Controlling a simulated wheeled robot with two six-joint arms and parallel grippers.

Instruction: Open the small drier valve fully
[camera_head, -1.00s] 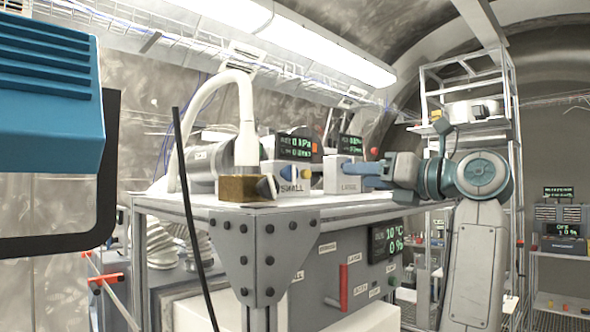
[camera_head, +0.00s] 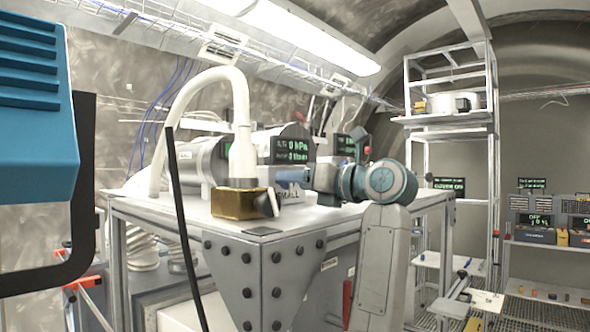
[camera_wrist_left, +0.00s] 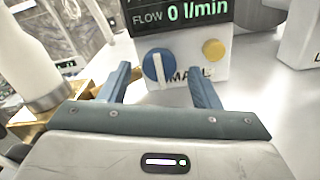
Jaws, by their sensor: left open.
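The small valve is a round blue knob (camera_wrist_left: 158,66) with a white pointer, on a white panel marked SMALL in the left wrist view. The pointer stands nearly upright. The display (camera_wrist_left: 178,14) above reads FLOW 0 l/min. My left gripper (camera_wrist_left: 161,82) is open, its two fingers apart, one to each side of the knob and nearer the camera; contact cannot be told. The unit's display (camera_head: 292,151) shows 0 kPa. My right gripper is not in view.
A yellow button (camera_wrist_left: 213,50) sits right of the knob, close to the right finger. A brass block (camera_head: 238,204) with a dark knob and a white hose (camera_head: 242,120) stands left of the gripper. The steel bench (camera_head: 160,212) carries these. Shelving (camera_head: 450,125) stands at right.

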